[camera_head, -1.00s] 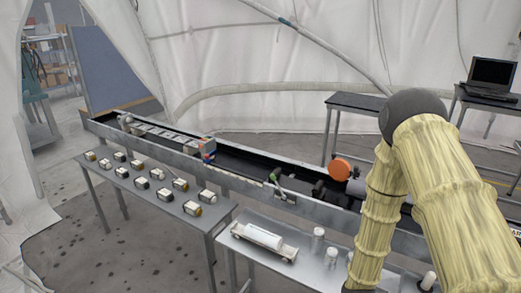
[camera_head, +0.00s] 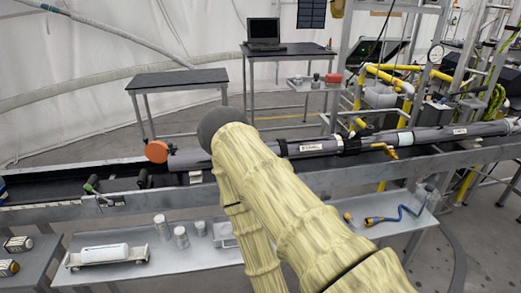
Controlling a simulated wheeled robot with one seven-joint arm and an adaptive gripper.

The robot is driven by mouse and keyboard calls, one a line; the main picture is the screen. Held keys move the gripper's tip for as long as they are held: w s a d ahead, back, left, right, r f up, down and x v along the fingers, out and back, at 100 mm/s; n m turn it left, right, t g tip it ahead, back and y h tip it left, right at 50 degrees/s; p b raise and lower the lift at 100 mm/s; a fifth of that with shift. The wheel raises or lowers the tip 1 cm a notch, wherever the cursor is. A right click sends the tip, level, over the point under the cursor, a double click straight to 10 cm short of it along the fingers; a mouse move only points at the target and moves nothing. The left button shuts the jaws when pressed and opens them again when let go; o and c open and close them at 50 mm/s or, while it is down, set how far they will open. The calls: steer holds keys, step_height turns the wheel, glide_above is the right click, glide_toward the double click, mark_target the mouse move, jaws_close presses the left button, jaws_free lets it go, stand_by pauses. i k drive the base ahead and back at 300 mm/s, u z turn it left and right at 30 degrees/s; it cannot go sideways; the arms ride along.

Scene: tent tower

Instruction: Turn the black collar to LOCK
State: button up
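A long grey tube (camera_head: 230,155) lies in the metal trough, with an orange disc (camera_head: 156,151) at its left end. Black bands show on the tube: one (camera_head: 283,147) just right of my arm, and a wider one (camera_head: 351,144) near an orange-yellow handle (camera_head: 386,151). I cannot tell for sure which is the black collar. A white label (camera_head: 311,147) sits between the bands, but its text is too small to read. No LOCK mark can be made out. My yellow-sleeved arm crosses the middle of the view and hides part of the tube. My gripper is not visible.
The trough rim (camera_head: 110,209) runs across the view. Behind stand a dark table (camera_head: 178,79), a laptop (camera_head: 264,33) and a pipe frame at right.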

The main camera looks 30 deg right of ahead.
mark_target(353, 140)
steer(key=z, duration=1.75)
steer(key=k, duration=0.5)
steer(key=u, duration=0.6)
steer(key=i, duration=1.15)
steer(key=u, duration=0.3)
